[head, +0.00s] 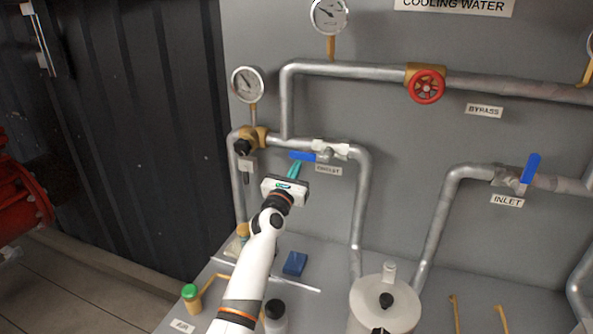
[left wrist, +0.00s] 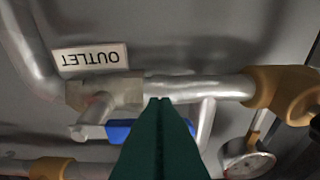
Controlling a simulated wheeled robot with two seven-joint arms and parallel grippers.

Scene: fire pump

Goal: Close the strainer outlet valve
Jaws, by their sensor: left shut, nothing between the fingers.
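The outlet valve (head: 329,150) sits on the upper pipe at the centre of the head view, above a partly covered label. Its blue lever (head: 302,156) points left, roughly along the pipe. In the left wrist view the blue lever (left wrist: 121,130) shows partly behind my fingers, beside the valve body (left wrist: 105,92) and the upside-down OUTLET label (left wrist: 90,58). My left gripper (head: 294,168) is shut and empty, its teal fingertips just below the lever; I cannot tell whether they touch it. The fingers (left wrist: 159,102) fill the lower middle of the wrist view. My right gripper is not in view.
An inlet valve with a raised blue lever (head: 531,168) is at right. A red bypass handwheel (head: 426,87) is above. A gauge (head: 248,84) and brass fitting (head: 254,137) are left of the outlet valve. A grey canister (head: 384,306) stands below.

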